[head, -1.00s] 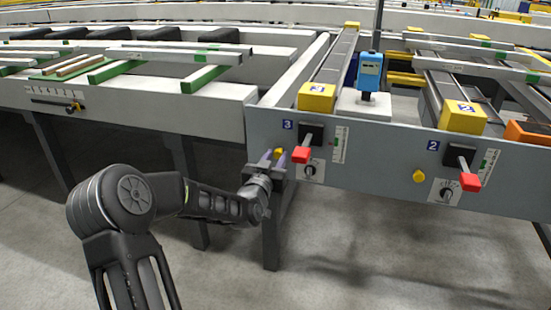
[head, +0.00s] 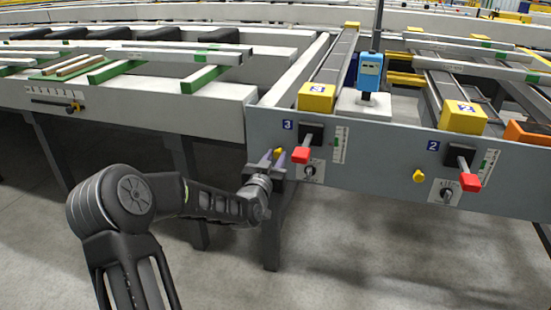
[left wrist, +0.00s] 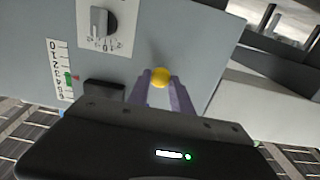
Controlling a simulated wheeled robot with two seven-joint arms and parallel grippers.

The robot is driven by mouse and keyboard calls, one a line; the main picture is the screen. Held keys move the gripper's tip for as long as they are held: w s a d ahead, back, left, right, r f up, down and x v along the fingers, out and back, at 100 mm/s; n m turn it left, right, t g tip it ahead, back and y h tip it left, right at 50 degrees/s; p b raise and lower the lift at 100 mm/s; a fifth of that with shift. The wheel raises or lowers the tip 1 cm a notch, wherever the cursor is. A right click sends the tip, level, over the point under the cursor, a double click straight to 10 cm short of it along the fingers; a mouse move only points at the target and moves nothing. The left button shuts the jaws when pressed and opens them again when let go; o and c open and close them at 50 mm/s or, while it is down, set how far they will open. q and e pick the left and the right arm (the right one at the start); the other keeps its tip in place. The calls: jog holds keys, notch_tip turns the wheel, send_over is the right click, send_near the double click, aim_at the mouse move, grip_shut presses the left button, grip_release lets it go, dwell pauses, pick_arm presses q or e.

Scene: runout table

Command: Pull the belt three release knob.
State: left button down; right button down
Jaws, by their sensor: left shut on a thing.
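The belt three release knob is a small yellow knob (head: 278,153) on the grey panel, below and left of the blue "3" label (head: 287,125). My left gripper (head: 272,156) is at the knob, its purple fingers shut on it from both sides. The left wrist view also shows the yellow knob (left wrist: 160,77) between the tips of the fingers (left wrist: 161,85). The knob's stem is hidden. My right gripper is not in view.
Right of the knob are a red-tipped lever (head: 301,154) and a black dial (head: 309,171). The belt "2" controls, with another yellow knob (head: 419,176) and red lever (head: 470,181), are farther right. A blue device (head: 369,72) stands above the panel.

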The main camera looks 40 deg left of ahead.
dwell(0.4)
pick_arm(q)
jog(key=shift+v, duration=0.85)
jog(key=c, duration=1.1)
grip_release()
jog(key=shift+s, duration=0.1)
jog(key=shift+c, duration=0.2)
jog(key=p+v, duration=0.1)
jog(key=v, duration=0.6)
jog(key=shift+s+d+p, duration=0.2)
jog(key=shift+s+p, duration=0.1)
jog(key=shift+s, duration=0.05)
